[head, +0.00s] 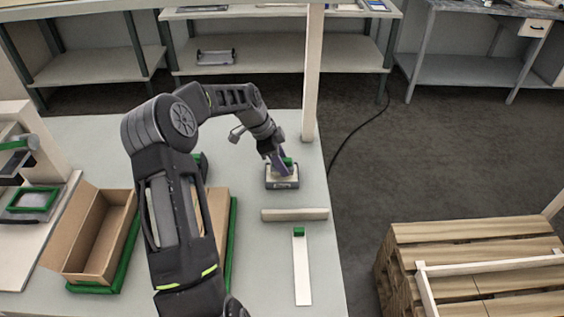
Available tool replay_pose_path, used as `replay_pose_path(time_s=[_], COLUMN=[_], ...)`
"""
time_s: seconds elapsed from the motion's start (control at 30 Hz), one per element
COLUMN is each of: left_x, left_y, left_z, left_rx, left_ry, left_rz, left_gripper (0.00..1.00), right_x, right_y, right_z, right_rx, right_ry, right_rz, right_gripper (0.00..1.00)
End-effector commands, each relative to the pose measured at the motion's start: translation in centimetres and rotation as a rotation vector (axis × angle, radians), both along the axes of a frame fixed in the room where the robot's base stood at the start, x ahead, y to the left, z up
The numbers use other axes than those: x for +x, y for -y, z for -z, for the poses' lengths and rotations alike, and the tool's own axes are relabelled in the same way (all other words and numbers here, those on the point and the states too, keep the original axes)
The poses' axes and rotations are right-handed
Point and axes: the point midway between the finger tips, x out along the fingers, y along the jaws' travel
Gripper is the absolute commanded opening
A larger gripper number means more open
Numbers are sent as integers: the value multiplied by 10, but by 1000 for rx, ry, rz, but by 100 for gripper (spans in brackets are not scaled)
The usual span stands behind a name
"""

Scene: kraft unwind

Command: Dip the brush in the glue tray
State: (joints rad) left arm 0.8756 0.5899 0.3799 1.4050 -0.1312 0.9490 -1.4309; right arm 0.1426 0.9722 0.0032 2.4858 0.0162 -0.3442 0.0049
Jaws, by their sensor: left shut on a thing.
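The glue tray (283,184) is a small grey tray with a pale inside near the right side of the table. My left gripper (279,164) is directly over it, pointing down, and is shut on the brush (288,161). Only a bit of the brush's green part shows beside the fingers; its lower end is hidden. I cannot tell whether the bristles touch the glue. My right gripper is out of view.
A pale bar (295,214) and a white strip with a green end (302,270) lie nearer on the table. An open cardboard box (88,234) stands left of my arm. A post (312,80) rises behind the tray. A wooden pallet (470,232) is off the table at right.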

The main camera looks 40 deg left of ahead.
Motion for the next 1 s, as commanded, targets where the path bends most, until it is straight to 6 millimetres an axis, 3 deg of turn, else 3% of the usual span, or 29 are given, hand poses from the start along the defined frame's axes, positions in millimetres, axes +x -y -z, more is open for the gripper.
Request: replay_pose_path(time_s=[1.0], left_x=[0], left_y=[0], left_z=[11], left_rx=[0], left_ry=[0], left_rz=[0], left_gripper=[7], right_x=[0], right_y=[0], right_z=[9], right_rx=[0], right_ry=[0], right_rz=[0], right_gripper=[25])
